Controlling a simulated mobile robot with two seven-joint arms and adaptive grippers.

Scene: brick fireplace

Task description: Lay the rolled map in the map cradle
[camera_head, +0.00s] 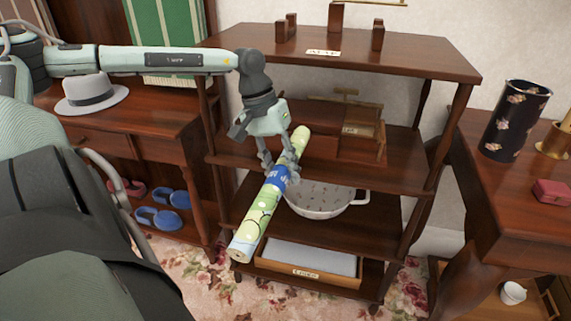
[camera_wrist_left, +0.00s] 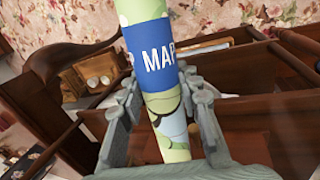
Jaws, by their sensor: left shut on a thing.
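The rolled map (camera_head: 256,215) is a pale green and yellow tube with a blue band; the band reads "MAP" in the left wrist view (camera_wrist_left: 156,56). My left gripper (camera_head: 280,168) is shut on it near the band and holds it tilted in the air in front of the shelf unit. The map cradle (camera_head: 335,22), wooden upright posts, stands on the unit's top board behind a white label (camera_head: 323,53) that seems to read "MAP". The cradle is empty, above and behind the gripper. My right gripper is not in view.
A grey hat (camera_head: 90,95) lies on the left table. A dark floral cylinder (camera_head: 515,120) stands on the right table.

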